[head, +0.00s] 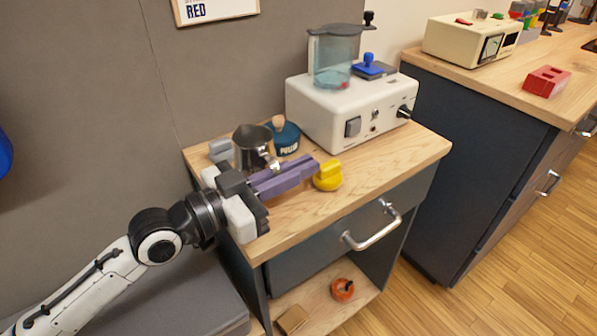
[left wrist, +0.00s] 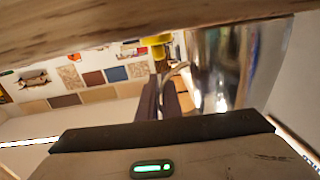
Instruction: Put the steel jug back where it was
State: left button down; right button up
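The steel jug (head: 250,149) is upright at the left part of the small wooden counter (head: 380,160), its handle towards my gripper. I cannot tell whether its base touches the wood. My left gripper (head: 304,170) lies low over the counter in front of the jug, its purple fingers close together at the handle. In the left wrist view the shiny jug (left wrist: 232,65) fills the right side, and its curved handle runs down between the fingers (left wrist: 160,98). The gripper looks shut on the handle. My right gripper is not in view.
A blue pot with a wooden knob (head: 285,137) stands close behind the jug. A yellow knob-shaped piece (head: 328,177) sits just beyond my fingertips. A white blender machine (head: 340,112) fills the back. The counter's front right is clear.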

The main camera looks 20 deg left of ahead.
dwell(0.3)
pick_arm(q)
jog(key=c, duration=1.9)
grip_release()
jog(key=shift+f, duration=0.15)
jog(key=shift+c, duration=0.2)
jog(key=shift+r, duration=0.2)
jog(key=v, duration=1)
jog(key=shift+f, duration=0.15)
jog(key=shift+v, duration=1)
